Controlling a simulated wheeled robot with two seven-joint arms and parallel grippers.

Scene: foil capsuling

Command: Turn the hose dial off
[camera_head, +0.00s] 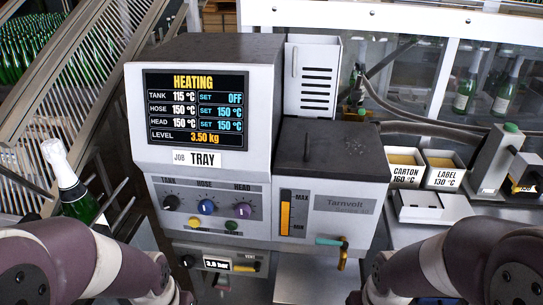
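The hose dial (207,207) is a blue knob, the middle of three on the grey heating machine's front panel. The black tank dial (171,202) is to its left and the purple head dial (242,211) to its right. The display (195,110) reads HEATING, with tank 115 °C and set OFF, hose 150 °C and set 150 °C, head 150 °C and set 150 °C. Parts of my two arms show in the bottom corners, below the dials and apart from them. Neither gripper's fingers can be seen.
A brass-ended tap (342,250) sticks out at right. A green bottle (72,185) stands at left. Carton (405,172) and label (445,180) boxes stand at right.

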